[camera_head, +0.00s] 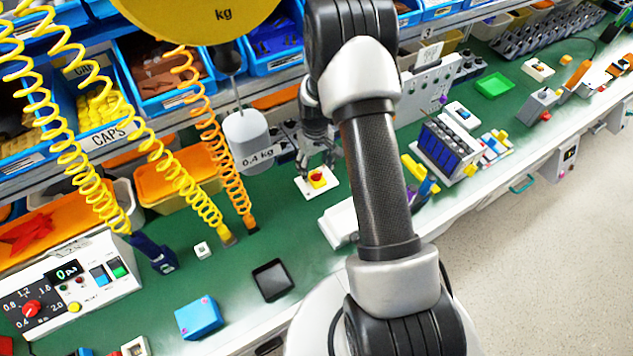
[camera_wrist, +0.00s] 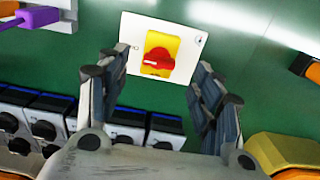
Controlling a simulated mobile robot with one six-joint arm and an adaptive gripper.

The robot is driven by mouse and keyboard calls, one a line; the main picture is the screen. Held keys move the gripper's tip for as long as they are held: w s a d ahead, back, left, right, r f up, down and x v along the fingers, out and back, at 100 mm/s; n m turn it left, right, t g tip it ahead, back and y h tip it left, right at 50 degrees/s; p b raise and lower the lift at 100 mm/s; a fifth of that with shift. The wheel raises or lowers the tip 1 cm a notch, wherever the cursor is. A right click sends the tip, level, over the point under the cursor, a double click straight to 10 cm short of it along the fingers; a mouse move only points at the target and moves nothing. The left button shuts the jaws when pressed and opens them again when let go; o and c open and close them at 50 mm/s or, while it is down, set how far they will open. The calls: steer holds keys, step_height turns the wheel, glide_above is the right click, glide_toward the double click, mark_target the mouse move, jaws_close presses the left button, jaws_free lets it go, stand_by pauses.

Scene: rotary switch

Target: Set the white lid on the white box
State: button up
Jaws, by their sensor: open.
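A flat white plate (camera_head: 328,188) lies on the green bench, with a yellow square and a red rotary knob (camera_head: 317,180) on it. In the wrist view the plate (camera_wrist: 190,36) is at top centre with the knob (camera_wrist: 157,55) facing me. I cannot tell whether this plate is the white lid. A low white box-like thing (camera_head: 338,222) stands right of and nearer than the plate, partly hidden by my arm. My gripper (camera_head: 318,167) is open and empty above the plate. In the wrist view its fingers (camera_wrist: 162,62) are apart, on either side of the knob.
A grey hanging weight (camera_head: 247,138) and coiled orange hose (camera_head: 215,150) hang left of my gripper. A dark blue rack (camera_head: 445,148) stands to the right. A row of dark modules (camera_wrist: 120,122) and a yellow bin (camera_wrist: 285,150) are near my fingers. Green bench is bare left of the white box-like thing.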

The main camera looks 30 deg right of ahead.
mark_target(316, 174)
step_height(316, 174, down, 5)
steer(key=shift+s+b, duration=0.1)
steer(key=shift+b, duration=0.65)
steer(key=shift+r, duration=0.1)
steer(key=shift+c, duration=0.2)
steer(key=c, duration=1.2)
steer(key=shift+o, duration=0.2)
steer(key=shift+r, duration=0.1)
